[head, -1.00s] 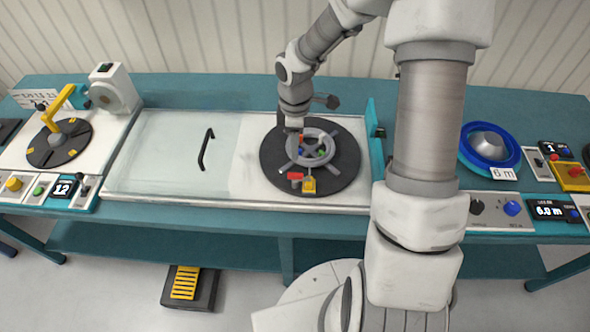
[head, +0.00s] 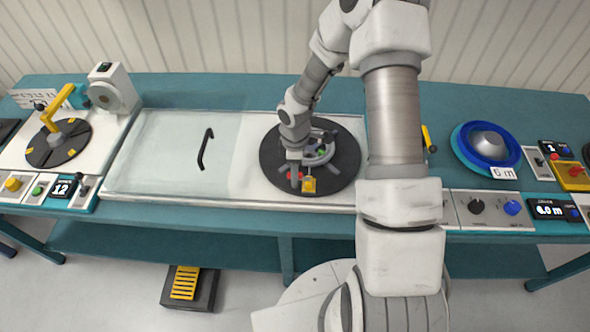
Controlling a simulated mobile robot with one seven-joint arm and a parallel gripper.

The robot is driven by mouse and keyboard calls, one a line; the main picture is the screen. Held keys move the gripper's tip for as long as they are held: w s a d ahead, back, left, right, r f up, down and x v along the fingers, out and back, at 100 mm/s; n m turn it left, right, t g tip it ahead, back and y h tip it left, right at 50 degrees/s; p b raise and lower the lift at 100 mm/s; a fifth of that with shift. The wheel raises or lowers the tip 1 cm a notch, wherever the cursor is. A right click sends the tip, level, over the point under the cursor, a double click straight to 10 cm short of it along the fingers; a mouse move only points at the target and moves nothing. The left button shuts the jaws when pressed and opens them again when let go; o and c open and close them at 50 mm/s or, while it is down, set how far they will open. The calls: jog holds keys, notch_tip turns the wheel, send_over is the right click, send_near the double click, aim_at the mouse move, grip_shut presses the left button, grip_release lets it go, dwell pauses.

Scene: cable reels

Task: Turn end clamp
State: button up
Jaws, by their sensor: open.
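A black round turntable (head: 343,187) with a grey ring-shaped reel hub (head: 329,157) sits in the middle of the bench. At its front rim is a yellow block (head: 309,186), and just left of it a small red piece (head: 293,177), mostly hidden by my gripper. Which of these is the end clamp I cannot tell for sure. My gripper (head: 296,181) points down over the front left of the turntable, at the red piece. Its jaws are open; whether they touch or straddle the piece is not clear. A small green part shows inside the hub.
A clear cover with a black handle (head: 206,148) lies left of the turntable. A smaller turntable with a yellow arm (head: 55,118) stands far left. A blue reel (head: 487,146) and control panels with knobs (head: 476,207) are to the right. My arm hides the bench between.

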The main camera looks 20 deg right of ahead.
grip_shut()
jog(key=shift+m+b, duration=0.3)
jog(key=m+b, duration=0.2)
jog(key=m, duration=0.1)
jog(key=shift+f+m+b, duration=0.15)
jog(key=shift+m+b, duration=0.15)
jog(key=shift+m, duration=0.1)
jog(key=m+b, duration=0.2)
jog(key=m, duration=0.2)
jog(key=shift+b, duration=0.4)
jog(key=m+b, duration=0.2)
jog(key=m, duration=0.3)
jog(key=shift+m+b, duration=0.85)
jog(key=shift+m, duration=1.45)
